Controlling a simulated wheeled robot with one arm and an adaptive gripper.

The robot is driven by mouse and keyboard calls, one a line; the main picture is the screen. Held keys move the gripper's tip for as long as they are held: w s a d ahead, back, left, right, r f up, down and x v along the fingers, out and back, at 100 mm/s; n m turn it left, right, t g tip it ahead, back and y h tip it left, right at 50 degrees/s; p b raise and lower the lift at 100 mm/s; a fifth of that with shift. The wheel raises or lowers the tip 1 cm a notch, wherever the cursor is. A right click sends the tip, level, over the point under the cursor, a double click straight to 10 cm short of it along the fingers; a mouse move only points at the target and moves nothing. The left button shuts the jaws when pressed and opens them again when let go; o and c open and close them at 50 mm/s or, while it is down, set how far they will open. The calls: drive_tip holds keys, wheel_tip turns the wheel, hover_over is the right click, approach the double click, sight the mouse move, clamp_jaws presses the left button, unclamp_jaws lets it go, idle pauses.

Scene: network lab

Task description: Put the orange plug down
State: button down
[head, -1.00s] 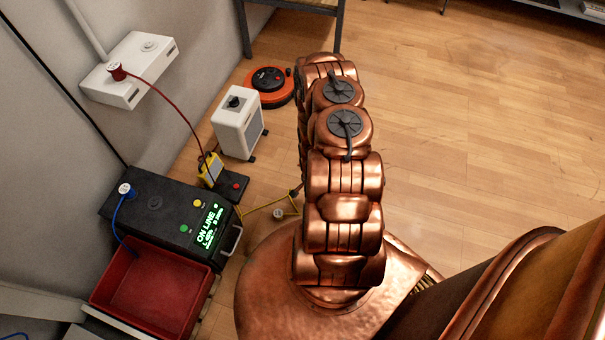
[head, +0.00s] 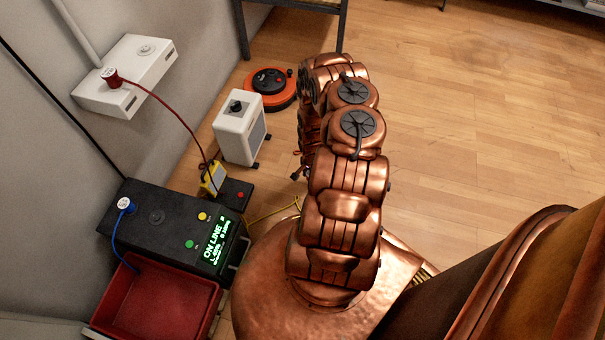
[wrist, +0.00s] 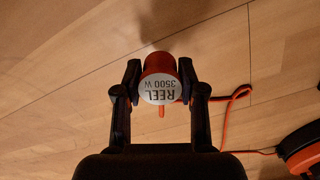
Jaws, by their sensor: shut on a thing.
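In the wrist view the orange plug (wrist: 158,67), with a white end face reading REEL 3500 W, is between the two black fingers of my gripper (wrist: 160,80), which is shut on it. Wooden floor lies behind the plug; its exact height above the floor is unclear. An orange-red cord (wrist: 237,96) runs right to a black and orange reel (wrist: 302,148). In the head view the orange reel (head: 270,88) lies on the floor by the wall. My arm mostly hides the gripper there, and the plug cannot be made out.
A white heater (head: 239,130) stands near the reel. A red bin (head: 155,300) sits in front. A wall box (head: 125,75) holds a red plug (head: 111,77). Floor to the right is clear.

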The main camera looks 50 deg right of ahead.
sight(309, 176)
drive_tip(key=shift+w+d+f, duration=0.15)
drive_tip(key=shift+w+d, duration=0.3)
drive_tip(key=shift+w, duration=0.15)
drive_tip(key=shift+w+a+f+b, duration=0.1)
drive_tip(key=shift+w+f+b, duration=0.05)
drive_tip(key=shift+f+b, duration=1.6)
drive_tip(key=shift+f, duration=0.1)
drive_tip(key=c, duration=0.7)
unclamp_jaws()
